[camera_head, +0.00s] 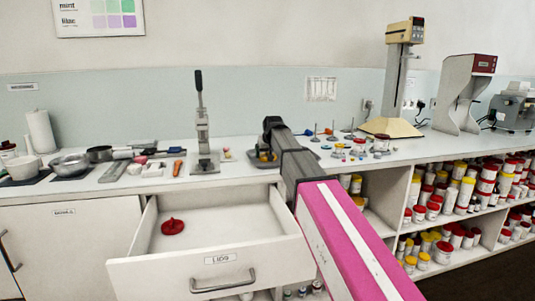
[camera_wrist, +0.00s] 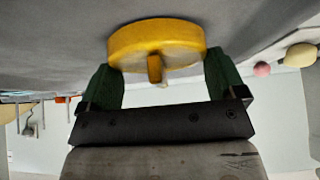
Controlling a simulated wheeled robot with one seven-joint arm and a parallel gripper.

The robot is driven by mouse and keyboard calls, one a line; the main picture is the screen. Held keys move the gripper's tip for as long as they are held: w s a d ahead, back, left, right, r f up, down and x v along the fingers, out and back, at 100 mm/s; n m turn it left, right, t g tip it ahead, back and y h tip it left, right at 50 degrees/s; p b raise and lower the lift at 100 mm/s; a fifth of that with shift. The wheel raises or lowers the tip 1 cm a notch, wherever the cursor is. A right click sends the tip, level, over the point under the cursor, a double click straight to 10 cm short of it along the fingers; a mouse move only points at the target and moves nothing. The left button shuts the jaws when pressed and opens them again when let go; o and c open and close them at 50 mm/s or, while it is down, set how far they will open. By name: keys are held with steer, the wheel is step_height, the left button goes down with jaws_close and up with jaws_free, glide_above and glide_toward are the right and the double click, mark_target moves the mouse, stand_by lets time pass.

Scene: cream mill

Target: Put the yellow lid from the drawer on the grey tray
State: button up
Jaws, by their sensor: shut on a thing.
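The yellow lid (camera_wrist: 135,36) is a round cap with a small tab, held between the green fingers of my gripper (camera_wrist: 162,64) in the wrist view. A broad grey surface (camera_wrist: 50,45), which looks like the grey tray, lies right by the lid; I cannot tell whether they touch. In the head view my gripper (camera_head: 266,148) is over the worktop behind the drawer (camera_head: 209,265), mostly hidden by my arm. A bit of yellow shows at it. The drawer is open and holds a red lid (camera_head: 173,226).
A lever press (camera_head: 203,130) stands left of my gripper on the worktop (camera_head: 150,183). Jars and small stands (camera_head: 316,132) are to its right. Bowls (camera_head: 70,163) and tools lie at the left. Shelves of jars (camera_head: 460,195) are below right.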

steer(key=o, duration=0.6)
steer(key=shift+f, duration=0.1)
steer(key=v, duration=1.2)
